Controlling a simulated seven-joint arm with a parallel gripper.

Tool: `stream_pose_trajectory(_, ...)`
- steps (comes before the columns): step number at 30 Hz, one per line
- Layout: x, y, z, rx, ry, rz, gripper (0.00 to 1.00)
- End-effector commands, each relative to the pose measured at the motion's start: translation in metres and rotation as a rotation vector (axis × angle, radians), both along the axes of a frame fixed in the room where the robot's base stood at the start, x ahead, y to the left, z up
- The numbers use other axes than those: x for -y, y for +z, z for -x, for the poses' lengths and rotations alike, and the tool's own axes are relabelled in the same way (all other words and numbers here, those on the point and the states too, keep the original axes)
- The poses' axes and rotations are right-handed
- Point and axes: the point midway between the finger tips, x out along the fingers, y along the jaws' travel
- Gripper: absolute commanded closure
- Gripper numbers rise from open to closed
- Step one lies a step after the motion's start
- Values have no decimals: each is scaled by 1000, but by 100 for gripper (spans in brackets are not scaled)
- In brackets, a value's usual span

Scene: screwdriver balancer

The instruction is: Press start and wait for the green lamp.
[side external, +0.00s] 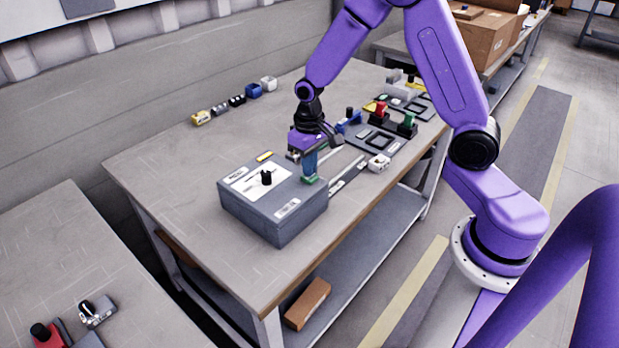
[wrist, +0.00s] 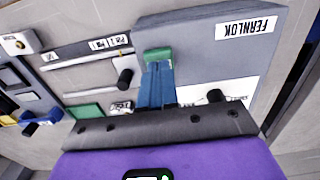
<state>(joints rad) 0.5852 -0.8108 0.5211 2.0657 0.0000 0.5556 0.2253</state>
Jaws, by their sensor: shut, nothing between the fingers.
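A grey box (side external: 262,222) stands near the front end of the bench, with a black knob (side external: 266,177) on its white top label. Its FERNLOK label (wrist: 251,28) shows in the wrist view. My gripper (side external: 309,172) is shut, its blue fingers pointing down at the box's right top edge. A green piece (side external: 311,180) sits right at the fingertips; it also shows in the wrist view (wrist: 158,54). I cannot tell whether it is a button or part of the fingers, nor whether there is contact. I cannot make out a lit green lamp.
Pale rails (side external: 347,172) lie beside the box. Farther back are a dark panel (side external: 382,141), a red-topped part (side external: 380,110) and a green-topped part (side external: 408,122). Small blocks (side external: 237,100) line the far side. The bench's left part is clear.

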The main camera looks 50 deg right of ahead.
Motion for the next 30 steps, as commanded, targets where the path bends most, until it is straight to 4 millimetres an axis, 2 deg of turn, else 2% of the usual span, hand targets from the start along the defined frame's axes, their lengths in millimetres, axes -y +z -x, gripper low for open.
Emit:
stream_pose_trajectory(21, 0, 50, -1, 3, 0, -1, 100)
stream_pose_trajectory(30, 0, 61, 0, 2, 0, 0, 100)
